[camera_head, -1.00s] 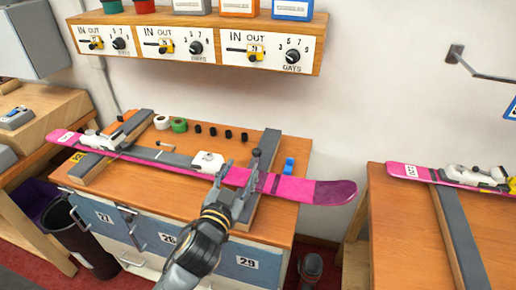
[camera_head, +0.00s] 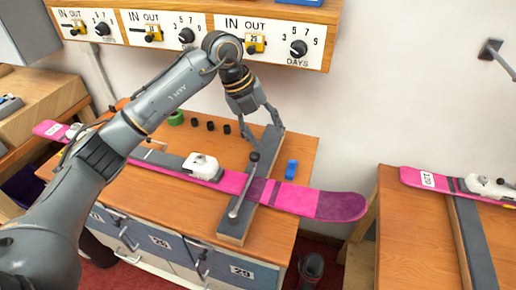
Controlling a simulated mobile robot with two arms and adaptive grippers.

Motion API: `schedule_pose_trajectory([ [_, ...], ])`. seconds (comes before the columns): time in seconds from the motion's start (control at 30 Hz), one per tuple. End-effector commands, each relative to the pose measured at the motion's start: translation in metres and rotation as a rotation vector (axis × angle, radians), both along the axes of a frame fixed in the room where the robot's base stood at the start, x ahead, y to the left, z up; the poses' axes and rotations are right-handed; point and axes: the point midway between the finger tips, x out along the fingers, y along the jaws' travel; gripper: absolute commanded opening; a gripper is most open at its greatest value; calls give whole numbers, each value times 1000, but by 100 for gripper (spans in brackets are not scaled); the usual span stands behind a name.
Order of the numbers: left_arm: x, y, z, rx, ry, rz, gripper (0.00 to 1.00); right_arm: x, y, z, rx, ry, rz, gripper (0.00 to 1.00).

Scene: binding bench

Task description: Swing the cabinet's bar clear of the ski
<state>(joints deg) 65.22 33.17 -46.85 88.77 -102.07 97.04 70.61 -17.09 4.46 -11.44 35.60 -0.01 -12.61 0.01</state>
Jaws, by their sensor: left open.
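The pink ski (camera_head: 290,197) lies across the cabinet (camera_head: 180,245), resting on grey supports, with its purple end past the cabinet's right edge. The thin metal bar (camera_head: 243,186) with a dark round knob at its far end lies across the ski, above the right grey support (camera_head: 232,228). My left gripper (camera_head: 262,131) is open and empty. It is behind the ski and the knob, over the far end of the right support, apart from the bar. My left arm hides the ski's left part. My right gripper is not in view.
A white binding piece (camera_head: 203,166) sits on the ski. A shelf with dials (camera_head: 298,47) hangs above. A second bench (camera_head: 410,235) with another ski stands at the right, across a gap.

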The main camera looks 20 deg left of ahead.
Motion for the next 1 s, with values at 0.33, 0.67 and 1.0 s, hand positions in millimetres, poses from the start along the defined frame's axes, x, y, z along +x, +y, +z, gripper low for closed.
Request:
schedule_pose_trajectory([
  [0.33,7,54,1,206,44,125,52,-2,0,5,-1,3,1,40],
  [0.67,12,42,-65,200,45,121,52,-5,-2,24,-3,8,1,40],
  [1.0,18,34,-114,200,42,121,52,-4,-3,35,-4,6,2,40],
])
